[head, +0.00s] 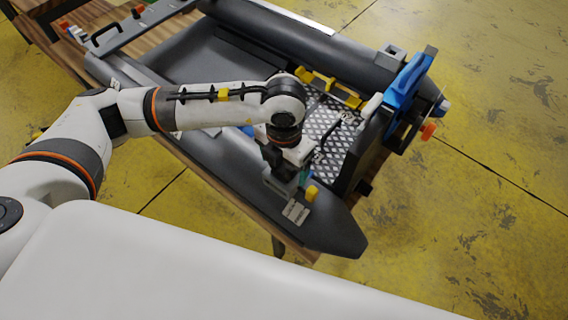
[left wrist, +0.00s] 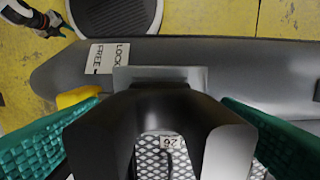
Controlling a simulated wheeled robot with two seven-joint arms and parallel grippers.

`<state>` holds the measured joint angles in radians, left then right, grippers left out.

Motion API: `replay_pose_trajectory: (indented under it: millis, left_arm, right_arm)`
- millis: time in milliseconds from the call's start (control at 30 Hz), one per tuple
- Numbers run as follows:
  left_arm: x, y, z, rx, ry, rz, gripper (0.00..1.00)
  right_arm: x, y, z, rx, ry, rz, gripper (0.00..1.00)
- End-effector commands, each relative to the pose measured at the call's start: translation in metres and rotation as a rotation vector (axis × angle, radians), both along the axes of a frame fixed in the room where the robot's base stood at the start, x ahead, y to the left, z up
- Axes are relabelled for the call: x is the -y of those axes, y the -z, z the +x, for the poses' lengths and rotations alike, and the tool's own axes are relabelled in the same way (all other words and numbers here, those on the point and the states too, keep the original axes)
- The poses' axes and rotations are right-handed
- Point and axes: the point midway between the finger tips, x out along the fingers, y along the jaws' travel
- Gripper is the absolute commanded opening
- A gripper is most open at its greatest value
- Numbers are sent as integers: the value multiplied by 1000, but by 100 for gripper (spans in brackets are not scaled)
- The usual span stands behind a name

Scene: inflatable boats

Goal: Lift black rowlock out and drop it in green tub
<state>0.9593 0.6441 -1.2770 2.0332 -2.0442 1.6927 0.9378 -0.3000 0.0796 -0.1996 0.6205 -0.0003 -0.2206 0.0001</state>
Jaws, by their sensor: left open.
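The black rowlock (left wrist: 150,105) shows large in the left wrist view as a dark forked piece with a grey plate (left wrist: 160,75) at its far side. It is at the near tube of the grey boat (head: 225,165). My left gripper (head: 290,182) is over it, open, with a green finger (left wrist: 75,140) on each side; contact cannot be told. In the head view the gripper mostly hides the rowlock. A yellow lever (head: 311,193) and a FREE/LOCK label (head: 296,213) sit beside it. My right gripper (left wrist: 50,25) seems to show small at the wrist view's corner. I see no green tub.
The boat rests on a wooden bench (head: 190,157). A blue clamp-like part (head: 405,85) stands at the stern board, with yellow parts (head: 327,86) inside by the patterned floor plate (head: 335,140). The yellow floor (head: 480,210) to the right is clear.

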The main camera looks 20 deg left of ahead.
Motion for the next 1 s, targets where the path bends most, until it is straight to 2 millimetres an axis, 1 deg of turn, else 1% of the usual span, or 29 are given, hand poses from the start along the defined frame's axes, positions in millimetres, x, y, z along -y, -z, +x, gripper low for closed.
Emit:
replay_pose_trajectory:
  millis: [33, 67, 100, 333, 567, 667, 767, 1000]
  left_arm:
    - [0, 0, 0, 0, 0, 0, 85]
    - [0, 0, 0, 0, 0, 0, 81]
    - [0, 0, 0, 0, 0, 0, 74]
    - [0, 0, 0, 0, -1, 0, 36]
    - [0, -2, 0, 1, -1, 0, 35]
    - [0, -9, 1, 2, -1, -1, 35]
    - [0, -25, 1, 5, 0, -2, 35]
    - [0, -74, 1, 6, 0, -1, 35]
  right_arm:
    - [0, 0, 0, 0, 0, 0, 42]
    - [0, 0, 0, 0, 0, 0, 42]
    - [0, 0, 0, 0, 0, 0, 42]
    - [0, 0, 0, 0, 0, 0, 42]
    - [0, 0, 0, 0, 0, 0, 42]
    - [0, 1, 0, 1, 0, 0, 42]
    - [0, 3, 0, 0, 0, 0, 42]
    - [0, 7, 0, 0, 0, 0, 42]
